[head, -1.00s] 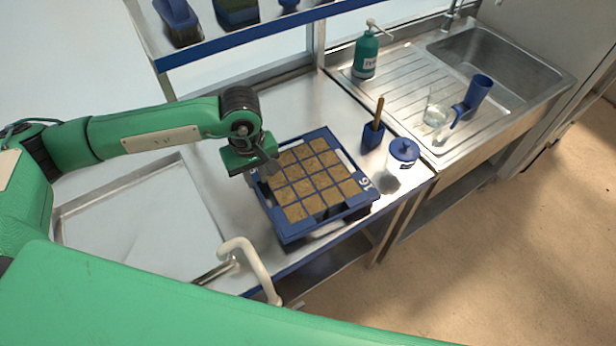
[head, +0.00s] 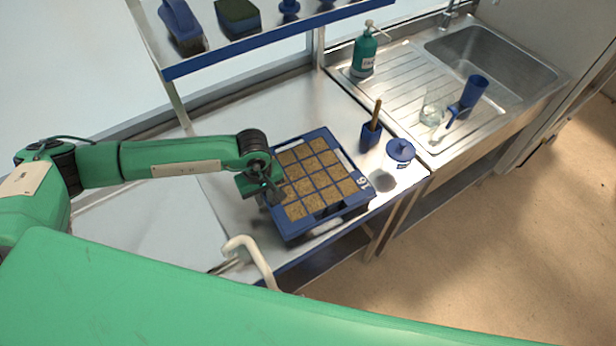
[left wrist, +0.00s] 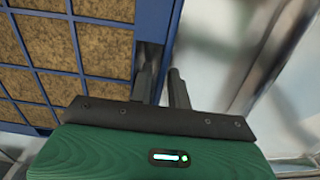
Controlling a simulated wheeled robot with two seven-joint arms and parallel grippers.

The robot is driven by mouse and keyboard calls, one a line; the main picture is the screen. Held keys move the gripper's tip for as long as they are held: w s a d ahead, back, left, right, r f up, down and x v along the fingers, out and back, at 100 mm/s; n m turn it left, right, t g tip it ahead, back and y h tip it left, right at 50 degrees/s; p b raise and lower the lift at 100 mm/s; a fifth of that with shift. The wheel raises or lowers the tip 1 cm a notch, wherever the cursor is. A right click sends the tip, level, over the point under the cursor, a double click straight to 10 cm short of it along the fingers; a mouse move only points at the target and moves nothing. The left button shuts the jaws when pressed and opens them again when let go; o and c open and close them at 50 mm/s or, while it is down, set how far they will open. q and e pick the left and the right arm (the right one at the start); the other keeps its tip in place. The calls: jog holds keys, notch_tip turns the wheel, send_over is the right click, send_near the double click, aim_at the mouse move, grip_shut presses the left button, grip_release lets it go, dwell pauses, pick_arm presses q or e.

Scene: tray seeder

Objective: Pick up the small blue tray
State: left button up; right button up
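The small blue tray (head: 361,183) lies on the steel bench, its square cells filled with brown soil. Its rim also shows in the left wrist view (left wrist: 158,22). My left gripper (head: 273,191) is at the left side of the tray, pointing down. In the left wrist view its two dark fingers (left wrist: 165,86) stand close together with the tray's side wall between them, one inside and one outside. It looks shut on that wall. The finger tips are partly hidden in the head view. My right gripper is not in view.
A blue brush pot (head: 370,136) and a lidded jar (head: 400,151) stand right of the tray. A white curved tap-like pipe (head: 252,254) rises in front. A shelf (head: 260,40) crosses behind, and a sink (head: 490,65) lies at the back right.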

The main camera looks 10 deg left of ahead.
pick_arm(q)
jog(key=shift+c, duration=0.5)
grip_shut()
jog(key=shift+w+r, duration=0.1)
jog(key=shift+r, duration=0.1)
